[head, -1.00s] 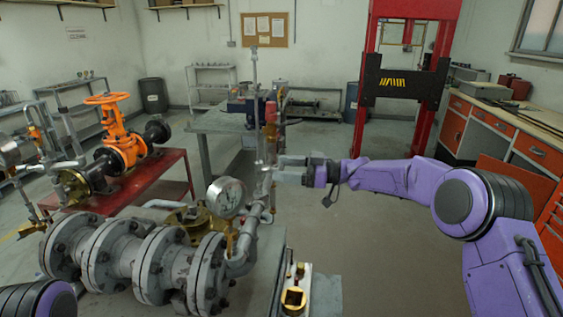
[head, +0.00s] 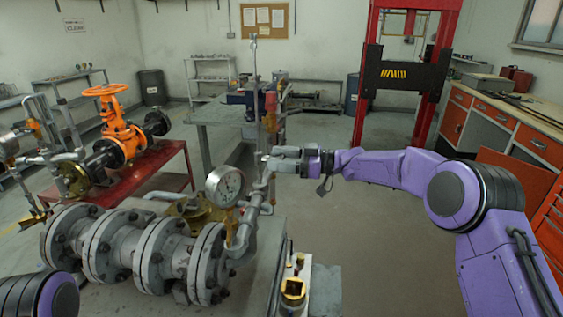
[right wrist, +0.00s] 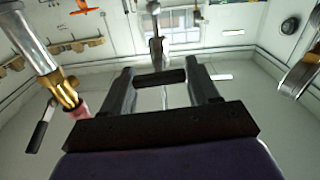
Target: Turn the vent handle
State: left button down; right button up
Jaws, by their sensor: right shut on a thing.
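The vent handle is at the thin upright grey pipe (head: 256,100) beside the pressure gauge (head: 225,187). It is small and mostly hidden by my right gripper (head: 268,160), so I cannot make out its angle. My right gripper comes in level from the right and is shut on it at the pipe. In the right wrist view the two dark fingers of the gripper (right wrist: 162,78) stand forward, with a dark bar across between them. A grey metal part (right wrist: 157,45) shows beyond. My left gripper is out of view.
Large grey flanged pipes (head: 135,255) lie below and left of the gripper. An orange gate valve (head: 122,138) sits on a red stand at left. The floor right of the pipes is open.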

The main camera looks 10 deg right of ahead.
jog(key=n+b, duration=0.4)
jog(key=b, duration=0.1)
jog(key=n+b, duration=0.4)
jog(key=b, duration=0.2)
jog(key=f+n+b, duration=0.1)
jog(key=n+b, duration=0.4)
jog(key=shift+s+a, duration=0.1)
jog(key=shift+s, duration=0.1)
jog(key=shift+r+n+b, duration=0.15)
jog(key=shift+n+b, duration=1.35)
jog(key=shift+b, duration=0.15)
jog(key=o, duration=1)
jog(key=shift+c, duration=0.2)
jog(key=shift+r, duration=0.1)
